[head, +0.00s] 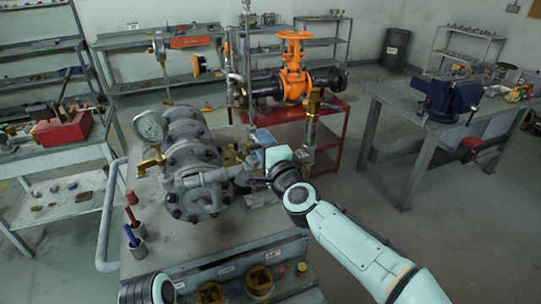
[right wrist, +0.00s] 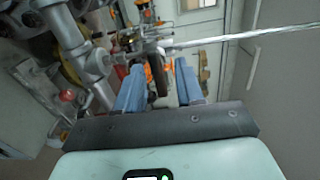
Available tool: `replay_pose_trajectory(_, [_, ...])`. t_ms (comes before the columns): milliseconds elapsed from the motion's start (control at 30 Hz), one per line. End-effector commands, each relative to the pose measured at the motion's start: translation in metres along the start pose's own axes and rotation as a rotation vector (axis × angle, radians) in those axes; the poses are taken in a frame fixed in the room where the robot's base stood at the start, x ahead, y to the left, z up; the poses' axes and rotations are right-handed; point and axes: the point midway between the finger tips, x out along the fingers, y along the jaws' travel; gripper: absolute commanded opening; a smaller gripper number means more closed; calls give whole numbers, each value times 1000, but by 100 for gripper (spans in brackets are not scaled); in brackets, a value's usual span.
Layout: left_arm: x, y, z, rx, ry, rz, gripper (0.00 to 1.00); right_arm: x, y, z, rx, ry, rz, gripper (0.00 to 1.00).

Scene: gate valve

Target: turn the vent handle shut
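The grey gate valve assembly (head: 192,165) stands on the workbench in the head view, with a round pressure gauge and brass fittings (head: 235,155). My right gripper (head: 262,168) is at the right side of the assembly, beside the brass fittings and pipes. In the right wrist view its two blue fingers (right wrist: 159,88) are apart. A dark, narrow bar (right wrist: 158,74), possibly the vent handle, shows between them, with gaps visible at its sides. The handle is largely hidden in the head view. Part of my left arm shows at the bottom left; its gripper is out of frame.
An orange valve (head: 292,72) stands on a red cart (head: 328,135) behind the bench. A vertical pipe with a brass top (head: 312,105) rises right of my right gripper. The floor to the right is clear.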

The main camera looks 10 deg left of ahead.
Motion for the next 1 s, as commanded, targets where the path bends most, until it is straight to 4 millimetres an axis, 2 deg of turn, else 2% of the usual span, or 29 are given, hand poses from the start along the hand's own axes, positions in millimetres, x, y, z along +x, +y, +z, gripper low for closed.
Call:
replay_pose_trajectory(167, [10,-2,-6,1,15,3,43,-25,2,-1,-2,0,-1,37])
replay_pose_trajectory(400, [24,-4,-15,3,39,8,43,-78,3,-1,-3,2,-1,37])
replay_pose_trajectory(600, [31,-4,-21,5,55,12,43,-112,2,0,-2,1,-1,37])
replay_pose_trajectory(800, [34,-4,-23,6,62,14,43,-128,1,0,-1,0,1,37])
replay_pose_trajectory(1000, [34,-4,-23,6,63,14,43,-131,1,0,0,-1,1,37])
